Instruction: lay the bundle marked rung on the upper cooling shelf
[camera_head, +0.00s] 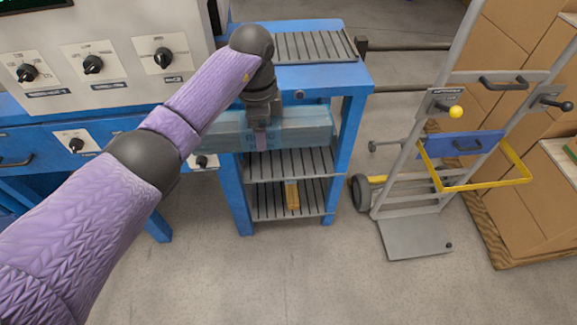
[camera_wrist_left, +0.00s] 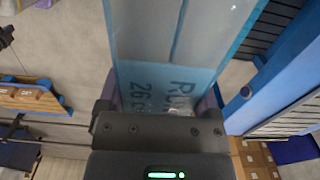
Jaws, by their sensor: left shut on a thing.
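The bundle (camera_head: 300,128) is long, pale blue and wrapped, and lies level across the front of the blue rack. In the left wrist view the bundle (camera_wrist_left: 180,50) carries dark lettering beginning "RU", with the rest partly hidden. My left gripper (camera_head: 262,142) is shut on the bundle near its middle; its fingers (camera_wrist_left: 160,97) sit on both sides of it. The slatted upper cooling shelf (camera_head: 295,164) shows bare just below the bundle in the picture. The bundle's left end covers part of the rack's left post. My right gripper is not in view.
A lower slatted shelf (camera_head: 265,205) holds a small wooden piece (camera_head: 292,195). The rack's right post (camera_head: 350,140) stands beside the bundle's right end. A control cabinet (camera_head: 100,55) stands left; a hand truck (camera_head: 420,190) and cartons (camera_head: 510,100) stand right. The front floor is clear.

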